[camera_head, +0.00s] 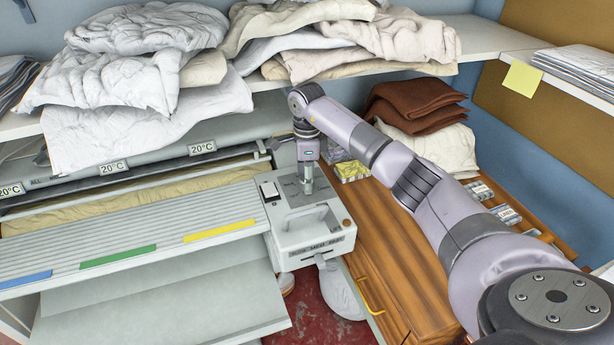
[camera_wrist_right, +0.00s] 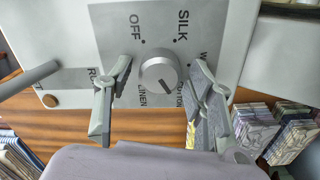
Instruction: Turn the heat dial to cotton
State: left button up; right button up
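The heat dial (camera_wrist_right: 159,73) is a round grey knob on a grey plate in the right wrist view. My right gripper (camera_wrist_right: 162,68) is open, one finger on each side of the knob, with gaps visible. In the head view my right gripper (camera_head: 307,183) points down over the ironer's control box (camera_head: 313,240), hiding the dial. My left gripper is not in view.
A dark switch (camera_head: 269,189) and a handle (camera_head: 312,217) are on the control box. The ironer's ribbed feed table (camera_head: 130,235) lies to the left. A shelf (camera_head: 490,42) with folded linen overhangs behind. A wooden cabinet (camera_head: 400,280) stands at right.

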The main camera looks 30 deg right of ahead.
jog(key=c, duration=0.4)
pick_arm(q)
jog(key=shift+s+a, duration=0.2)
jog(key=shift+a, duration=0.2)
pick_arm(e)
jog(key=c, duration=0.6)
jog(key=shift+o, duration=0.2)
